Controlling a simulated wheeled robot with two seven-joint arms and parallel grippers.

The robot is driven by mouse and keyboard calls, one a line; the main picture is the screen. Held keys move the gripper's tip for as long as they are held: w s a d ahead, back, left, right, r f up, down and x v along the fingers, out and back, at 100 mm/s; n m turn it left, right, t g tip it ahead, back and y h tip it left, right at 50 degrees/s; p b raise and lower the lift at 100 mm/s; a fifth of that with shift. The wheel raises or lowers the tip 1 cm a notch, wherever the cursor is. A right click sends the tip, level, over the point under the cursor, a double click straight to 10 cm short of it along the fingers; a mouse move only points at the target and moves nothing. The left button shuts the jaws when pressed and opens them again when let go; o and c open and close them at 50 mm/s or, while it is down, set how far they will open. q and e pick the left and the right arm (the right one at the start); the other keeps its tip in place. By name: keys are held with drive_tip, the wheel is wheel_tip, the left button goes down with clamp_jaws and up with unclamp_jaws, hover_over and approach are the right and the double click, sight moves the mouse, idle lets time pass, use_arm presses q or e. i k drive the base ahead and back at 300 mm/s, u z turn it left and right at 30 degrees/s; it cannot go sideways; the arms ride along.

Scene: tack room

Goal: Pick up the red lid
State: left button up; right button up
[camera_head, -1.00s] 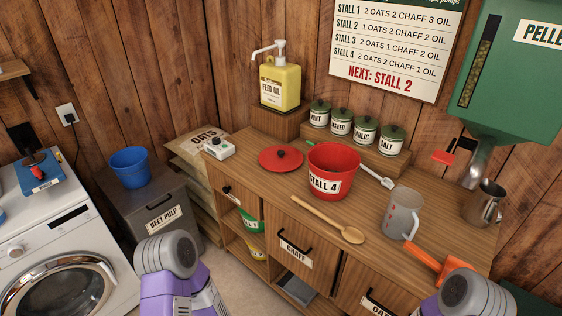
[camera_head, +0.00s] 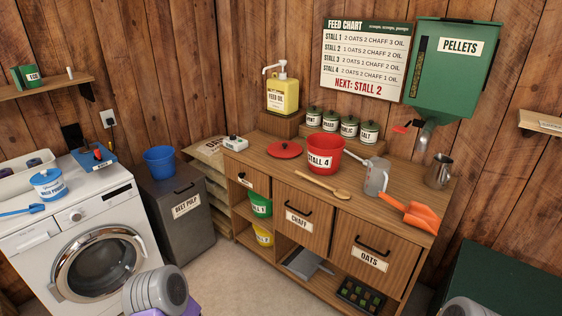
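The red lid (camera_head: 285,149) lies flat on the wooden counter (camera_head: 262,160), left of the red bucket labelled Stall 4 (camera_head: 324,155). It has a small dark knob on top. Parts of my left arm (camera_head: 155,292) show at the bottom, left of the middle, well short of the counter. Parts of my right arm (camera_head: 470,307) show at the bottom right edge. The fingers of both grippers are out of view.
A wooden spoon (camera_head: 328,189), a grey jug (camera_head: 376,176) and an orange scoop (camera_head: 410,212) are on the counter. A small white box (camera_head: 234,143) sits left of the lid. A washing machine (camera_head: 75,225) and a bin (camera_head: 180,225) stand at left. Floor shows before the cabinet.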

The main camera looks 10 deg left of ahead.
sight(283, 149)
drive_tip(key=u, duration=0.8)
drive_tip(key=i, duration=0.75)
drive_tip(key=u, duration=0.9)
drive_tip(key=i, duration=1.7)
drive_tip(key=z, duration=0.5)
